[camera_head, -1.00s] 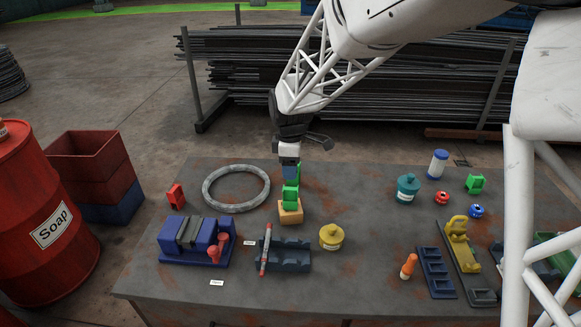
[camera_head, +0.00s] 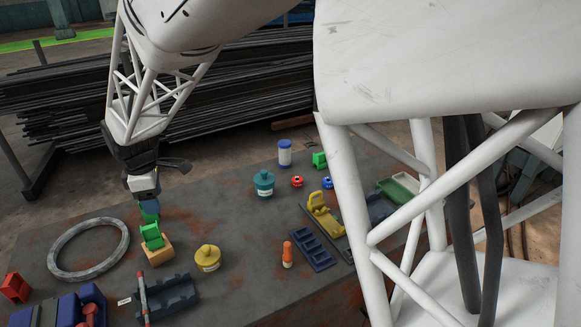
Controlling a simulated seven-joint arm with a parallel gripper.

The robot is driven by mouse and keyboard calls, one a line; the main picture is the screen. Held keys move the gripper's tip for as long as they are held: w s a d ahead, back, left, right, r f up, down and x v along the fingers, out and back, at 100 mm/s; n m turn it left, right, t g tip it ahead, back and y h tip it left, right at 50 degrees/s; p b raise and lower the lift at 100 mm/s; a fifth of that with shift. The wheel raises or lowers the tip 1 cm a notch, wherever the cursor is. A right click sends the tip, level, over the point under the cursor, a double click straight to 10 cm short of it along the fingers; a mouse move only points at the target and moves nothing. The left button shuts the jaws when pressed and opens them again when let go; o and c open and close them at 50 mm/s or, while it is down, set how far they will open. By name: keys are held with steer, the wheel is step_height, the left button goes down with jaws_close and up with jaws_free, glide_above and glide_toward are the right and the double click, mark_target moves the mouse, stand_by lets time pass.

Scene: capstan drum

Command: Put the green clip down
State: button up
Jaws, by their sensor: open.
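My gripper (camera_head: 148,208) points down at the left of the table, above an orange-tan block (camera_head: 159,254). Its jaws are open. A green clip (camera_head: 151,237) is on or against the block, just below the fingertips. The gap between fingers and clip is too small to judge. A second green clip-like piece (camera_head: 320,160) stands at the table's far side, well away from my gripper.
A grey ring (camera_head: 89,273) lies left of the block. A dark notched holder (camera_head: 178,294) with a red stick (camera_head: 143,300) and a yellow pot (camera_head: 207,258) are nearby. A teal pot (camera_head: 264,184) stands farther back. Bare table lies between block and teal pot.

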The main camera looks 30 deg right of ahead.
steer(key=s+d+r+m, duration=0.2)
steer(key=s+d+m, duration=0.3)
steer(key=s, duration=0.5)
steer(key=s+d+r+m+t, duration=0.1)
steer(key=s+d+r+m, duration=0.2)
steer(key=s+d+m, duration=0.2)
steer(key=s+d+r+m+t, duration=0.1)
steer(key=s+d+r+m, duration=0.2)
steer(key=s, duration=1.3)
steer(key=d+m, duration=0.3)
steer(key=d, duration=0.3)
steer(key=shift+s+d+r, duration=0.25)
steer(key=shift+s+d, duration=0.1)
